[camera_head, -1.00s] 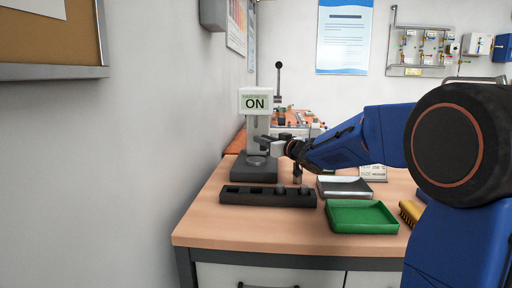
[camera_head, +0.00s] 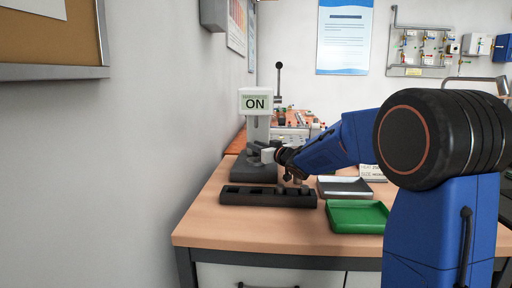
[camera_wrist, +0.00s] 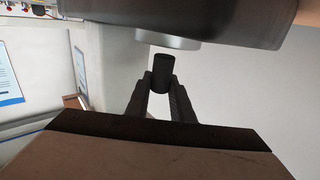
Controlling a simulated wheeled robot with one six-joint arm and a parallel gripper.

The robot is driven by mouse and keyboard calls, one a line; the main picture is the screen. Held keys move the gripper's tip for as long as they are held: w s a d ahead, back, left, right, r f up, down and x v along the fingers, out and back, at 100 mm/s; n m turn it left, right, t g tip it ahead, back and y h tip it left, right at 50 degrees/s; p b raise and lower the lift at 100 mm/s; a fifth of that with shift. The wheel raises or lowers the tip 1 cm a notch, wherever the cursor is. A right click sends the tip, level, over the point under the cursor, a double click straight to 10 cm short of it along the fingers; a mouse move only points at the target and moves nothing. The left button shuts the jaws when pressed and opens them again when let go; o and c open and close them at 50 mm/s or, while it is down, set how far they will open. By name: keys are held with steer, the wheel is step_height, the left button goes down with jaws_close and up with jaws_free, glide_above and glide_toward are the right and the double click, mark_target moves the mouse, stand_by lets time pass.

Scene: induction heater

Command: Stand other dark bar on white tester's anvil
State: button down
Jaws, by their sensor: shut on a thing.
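The white tester (camera_head: 254,101) stands at the back left of the bench, with a display reading ON and a dark base (camera_head: 240,169). My gripper (camera_head: 256,150) is at the tester, below its head and above the base. In the wrist view my gripper (camera_wrist: 160,88) is shut on a dark bar (camera_wrist: 162,70), a short cylinder between the fingertips. The bar's far end is close to a pale round disc (camera_wrist: 168,40), which looks like the anvil. I cannot tell whether they touch. In the head view the bar and anvil are too small or hidden to make out.
A long black rack (camera_head: 268,204) with slots lies in front of the tester. A green tray (camera_head: 357,230) and a grey tray (camera_head: 343,194) are to the right. The wall is close on the left. The bench front is clear.

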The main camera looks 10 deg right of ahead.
steer(key=shift+f, duration=0.6)
steer(key=c, duration=1.5)
jaws_free()
steer(key=shift+c, duration=0.2)
steer(key=shift+r, duration=0.3)
steer(key=shift+r+v, duration=0.15)
steer(key=shift+v, duration=1.75)
steer(key=shift+r+v, duration=0.15)
steer(key=shift+v, duration=1.75)
